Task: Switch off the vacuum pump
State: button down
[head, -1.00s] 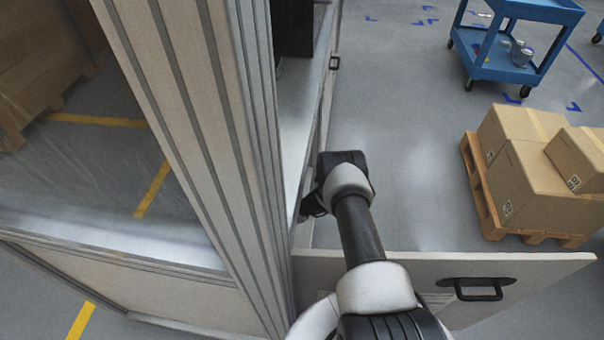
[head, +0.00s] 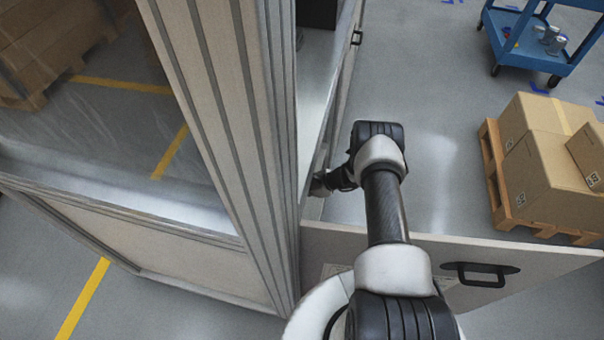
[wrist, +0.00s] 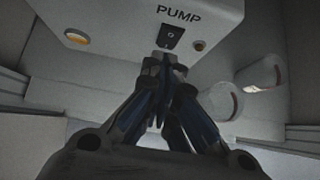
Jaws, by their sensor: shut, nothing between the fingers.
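In the wrist view a pale box marked PUMP (wrist: 215,22) fills the top. It carries a black rocker switch (wrist: 171,37) under the label, whose position I cannot tell. My gripper (wrist: 165,62) is shut and empty, its fingertips just below the switch. I cannot tell whether they touch it. In the head view my gripper (head: 324,184) reaches into the open side of the framed cabinet (head: 215,120), partly hidden. The pump box is not seen there.
An amber lamp (wrist: 76,36) and a small amber-brown round part (wrist: 199,46) flank the switch. Pale cylinders (wrist: 260,75) stand at right. The open cabinet door (head: 425,252) with black handle (head: 480,273) lies below my arm. Cartons (head: 545,160) and a blue trolley (head: 530,45) stand right.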

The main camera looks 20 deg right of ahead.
jog(key=a+r+p+v, duration=0.1)
jog(key=p+v, duration=0.1)
jog(key=v, duration=0.7)
jog(key=shift+w+r+p, duration=0.25)
jog(key=shift+w+p, duration=0.05)
jog(key=shift+p, duration=0.05)
